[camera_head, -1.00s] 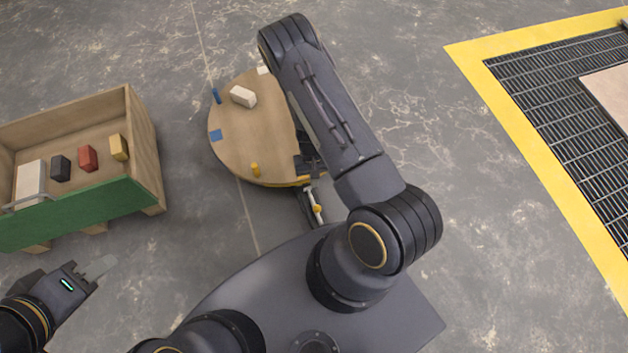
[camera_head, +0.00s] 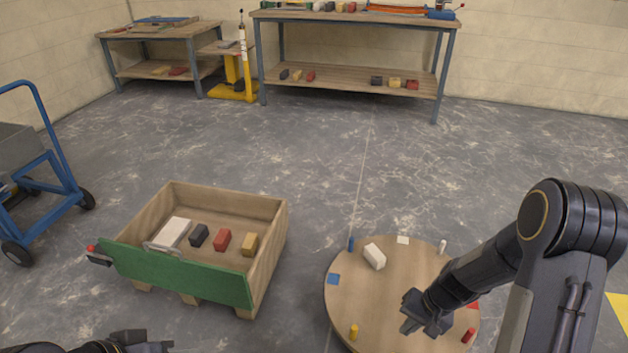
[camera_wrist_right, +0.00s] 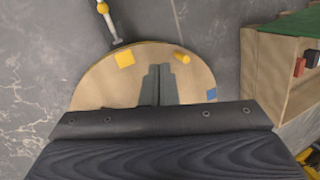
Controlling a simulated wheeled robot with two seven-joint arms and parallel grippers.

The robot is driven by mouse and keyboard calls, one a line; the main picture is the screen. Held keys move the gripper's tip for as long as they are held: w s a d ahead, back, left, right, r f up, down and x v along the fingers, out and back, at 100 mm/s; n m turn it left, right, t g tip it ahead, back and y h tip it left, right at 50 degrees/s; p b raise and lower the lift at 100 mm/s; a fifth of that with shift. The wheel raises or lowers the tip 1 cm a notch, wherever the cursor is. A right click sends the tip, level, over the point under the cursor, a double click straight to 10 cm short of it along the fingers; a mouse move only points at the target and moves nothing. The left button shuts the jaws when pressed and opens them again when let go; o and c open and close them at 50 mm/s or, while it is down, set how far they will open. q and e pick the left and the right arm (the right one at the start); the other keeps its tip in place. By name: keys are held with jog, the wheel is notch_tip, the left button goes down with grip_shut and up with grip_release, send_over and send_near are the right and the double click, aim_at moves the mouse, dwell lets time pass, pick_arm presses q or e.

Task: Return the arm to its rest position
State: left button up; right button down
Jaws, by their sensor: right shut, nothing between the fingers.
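My right arm comes in from the right edge of the head view. Its gripper (camera_head: 425,318) is over the right part of the round wooden table (camera_head: 385,300), with nothing in it. In the right wrist view the fingers (camera_wrist_right: 158,72) are together and point over the round table (camera_wrist_right: 95,88); the gap to the top cannot be judged. My left gripper (camera_head: 145,345) shows only in part at the bottom left edge, so its jaws cannot be read.
A green-fronted wooden crate (camera_head: 180,275) holds several blocks. A blue cart (camera_head: 45,190) stands left; workbenches (camera_head: 355,55) stand at the back. The middle floor is clear.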

jog(key=s+a+r+n+t+y, duration=0.1)
jog(key=s+r, duration=0.1)
jog(key=r, duration=0.7)
jog(key=s+a+r+t, duration=0.1)
jog(key=s+r+t, duration=0.15)
jog(key=r, duration=0.55)
jog(key=s+r+n+t+h, duration=0.1)
jog(key=s+r, duration=0.3)
jog(key=s, duration=0.3)
jog(key=s+r+n+t, duration=0.1)
jog(key=s+r, duration=0.3)
jog(key=s, duration=0.2)
notch_tip(320, 180, up, 29)
jog(key=p, duration=2.9)
jog(key=shift+s+a+r, duration=0.15)
jog(key=shift+r, duration=0.05)
